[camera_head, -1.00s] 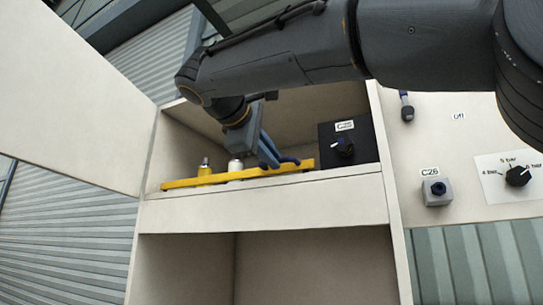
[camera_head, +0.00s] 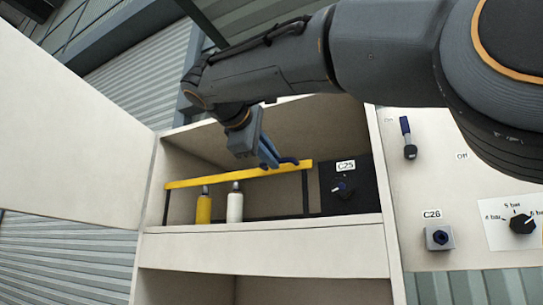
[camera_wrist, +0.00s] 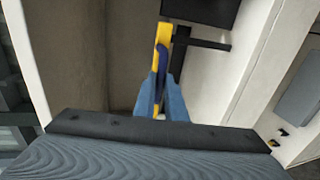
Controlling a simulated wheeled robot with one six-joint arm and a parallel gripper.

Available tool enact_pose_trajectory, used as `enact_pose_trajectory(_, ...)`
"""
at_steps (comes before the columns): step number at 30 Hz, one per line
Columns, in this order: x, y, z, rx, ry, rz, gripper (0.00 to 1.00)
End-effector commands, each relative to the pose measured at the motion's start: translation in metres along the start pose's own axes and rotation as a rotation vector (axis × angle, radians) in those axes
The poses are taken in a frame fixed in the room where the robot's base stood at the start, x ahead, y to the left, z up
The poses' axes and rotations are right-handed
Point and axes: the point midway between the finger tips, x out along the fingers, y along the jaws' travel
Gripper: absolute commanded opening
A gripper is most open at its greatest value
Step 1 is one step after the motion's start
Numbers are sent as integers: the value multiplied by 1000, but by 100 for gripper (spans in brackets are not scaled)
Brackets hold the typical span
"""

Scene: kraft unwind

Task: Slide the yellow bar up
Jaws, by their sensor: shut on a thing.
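The yellow bar (camera_head: 205,181) runs across the upper opening of the cabinet, raised above the shelf on dark uprights. My gripper (camera_head: 270,158) is at the bar's right part, with its blue fingers closed on it. In the wrist view the bar (camera_wrist: 163,38) runs away from between the blue fingers (camera_wrist: 161,100). A yellow bottle (camera_head: 204,209) and a white bottle (camera_head: 235,207) stand upright on the shelf below the bar. Part of the bar is hidden by the fingers.
A black box labelled C25 (camera_head: 346,188) with a knob stands right of the bar. The cabinet's open door (camera_head: 70,90) fills the left. A switch (camera_head: 408,138), a C26 button box (camera_head: 439,237) and a pressure knob (camera_head: 522,224) are on the right panel.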

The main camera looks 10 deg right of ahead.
Motion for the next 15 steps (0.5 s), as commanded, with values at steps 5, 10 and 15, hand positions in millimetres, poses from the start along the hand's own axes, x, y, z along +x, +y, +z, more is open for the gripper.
enact_pose_trajectory(5,-2,8,2,6,5,17,0)
enact_pose_trajectory(10,-2,9,2,8,6,18,24)
enact_pose_trajectory(15,-2,7,2,6,4,14,29)
